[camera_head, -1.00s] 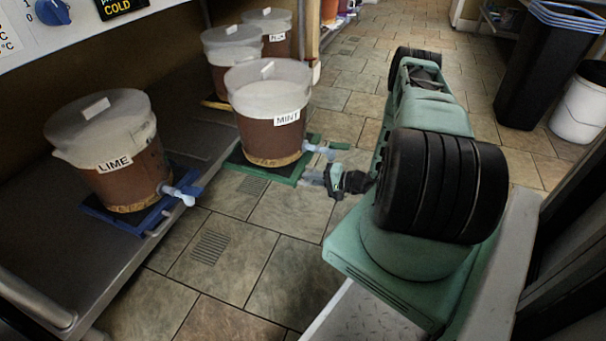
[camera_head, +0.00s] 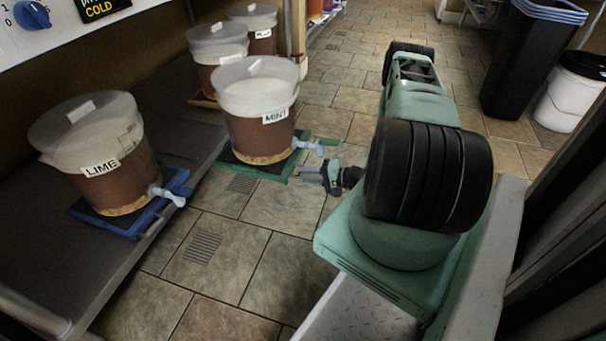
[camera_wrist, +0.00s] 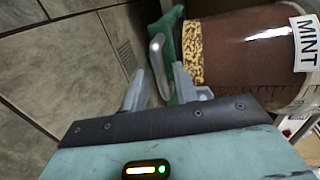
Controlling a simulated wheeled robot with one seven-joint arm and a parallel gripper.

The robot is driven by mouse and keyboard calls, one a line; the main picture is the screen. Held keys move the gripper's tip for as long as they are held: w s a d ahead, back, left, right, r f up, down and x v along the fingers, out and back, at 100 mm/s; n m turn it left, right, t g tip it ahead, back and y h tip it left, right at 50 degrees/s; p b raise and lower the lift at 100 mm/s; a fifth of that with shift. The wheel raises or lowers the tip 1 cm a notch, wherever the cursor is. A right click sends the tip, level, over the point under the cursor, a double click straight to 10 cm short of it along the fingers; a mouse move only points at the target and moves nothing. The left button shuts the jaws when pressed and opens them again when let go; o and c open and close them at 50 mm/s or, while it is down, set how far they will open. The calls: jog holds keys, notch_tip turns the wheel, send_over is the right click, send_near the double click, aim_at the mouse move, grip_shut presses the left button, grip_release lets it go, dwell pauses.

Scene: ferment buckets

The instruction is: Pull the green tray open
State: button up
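The green tray (camera_head: 282,178) lies under the brown bucket labelled MINT (camera_head: 259,135), jutting from the shelf edge over the tiled floor. In the wrist view the green tray (camera_wrist: 178,22) shows beside the bucket (camera_wrist: 240,60), with a grey bar handle (camera_wrist: 157,62) along its near side. My gripper (camera_head: 308,175) is just right of the tray's front edge. In the wrist view my gripper's fingers (camera_wrist: 160,92) are apart, and the near end of the handle appears between them. I cannot tell whether either finger touches it.
A bucket labelled LIME (camera_head: 110,180) stands on a blue tray (camera_head: 122,222) on the grey shelf at left. More buckets (camera_head: 217,50) stand further back. A black bin (camera_head: 522,65) and a white bucket (camera_head: 568,100) are at upper right. The floor between shelf and arm is clear.

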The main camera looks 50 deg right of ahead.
jog(key=p+v, duration=0.4)
jog(key=v, duration=1.1)
jog(key=shift+s, duration=0.15)
